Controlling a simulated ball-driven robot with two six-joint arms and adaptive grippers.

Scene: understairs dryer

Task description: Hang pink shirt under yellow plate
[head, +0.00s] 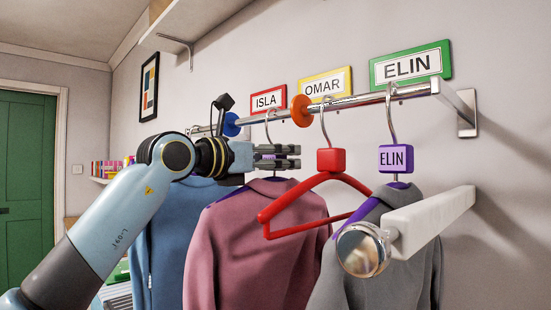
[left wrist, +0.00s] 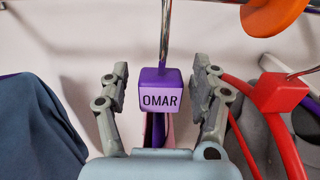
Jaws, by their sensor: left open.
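The pink shirt (head: 250,240) hangs from the rail on a purple hanger, between the blue and orange discs, below the red ISLA plate (head: 268,100). Its purple block reads OMAR in the left wrist view (left wrist: 160,95). The yellow OMAR plate (head: 325,84) is on the wall further right, beyond the orange disc (head: 302,110). My left gripper (head: 292,157) is at the hanger's neck below the rail; in the left wrist view its fingers (left wrist: 160,85) stand open on both sides of the block, with gaps. My right gripper is not in view.
An empty red hanger (head: 330,161) hangs right of the orange disc. A grey shirt (head: 375,280) with an ELIN block hangs near the green plate (head: 411,66). A blue garment (head: 175,240) hangs left. A white bar (head: 432,220) with a round metal end juts out front right.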

